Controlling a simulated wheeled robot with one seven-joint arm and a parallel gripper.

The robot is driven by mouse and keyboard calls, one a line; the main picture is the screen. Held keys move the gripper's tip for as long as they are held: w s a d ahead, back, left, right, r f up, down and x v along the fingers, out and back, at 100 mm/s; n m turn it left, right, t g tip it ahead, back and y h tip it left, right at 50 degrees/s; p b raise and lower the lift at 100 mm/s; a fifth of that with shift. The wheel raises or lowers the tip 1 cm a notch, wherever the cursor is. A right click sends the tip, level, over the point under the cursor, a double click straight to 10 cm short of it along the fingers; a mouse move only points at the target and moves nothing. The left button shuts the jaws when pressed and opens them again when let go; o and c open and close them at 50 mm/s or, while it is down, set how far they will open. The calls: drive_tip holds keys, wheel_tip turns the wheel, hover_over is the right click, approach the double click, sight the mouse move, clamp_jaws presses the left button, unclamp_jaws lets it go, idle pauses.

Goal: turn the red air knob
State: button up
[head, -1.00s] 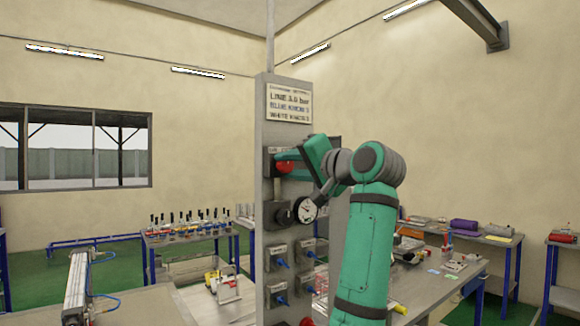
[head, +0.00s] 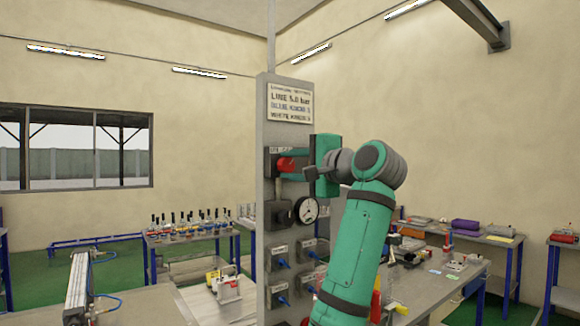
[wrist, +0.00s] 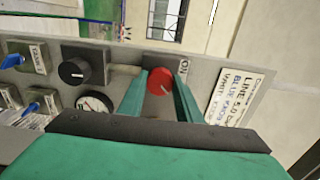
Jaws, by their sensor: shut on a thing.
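The red air knob (head: 287,164) is near the top of the grey panel, below the line sign. It also shows in the wrist view (wrist: 160,80), with an ON label just beside it. My green gripper (head: 290,165) reaches it from the right with level fingers. In the wrist view my gripper (wrist: 161,84) has one finger on each side of the knob and is shut on it. The fingers hide part of the knob in the head view.
A black knob (head: 279,213) and a round gauge (head: 306,210) sit below on the panel, with several blue knobs (head: 281,264) lower down. The sign (head: 290,103) is above. A workbench (head: 420,288) stands behind my arm.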

drive_tip(key=shift+d, duration=0.15)
drive_tip(key=o, duration=1)
drive_tip(key=shift+o, duration=0.2)
drive_tip(key=v, duration=1)
drive_tip(key=shift+s+d, duration=0.15)
drive_tip(key=shift+s, duration=0.15)
drive_tip(key=shift+w, duration=0.1)
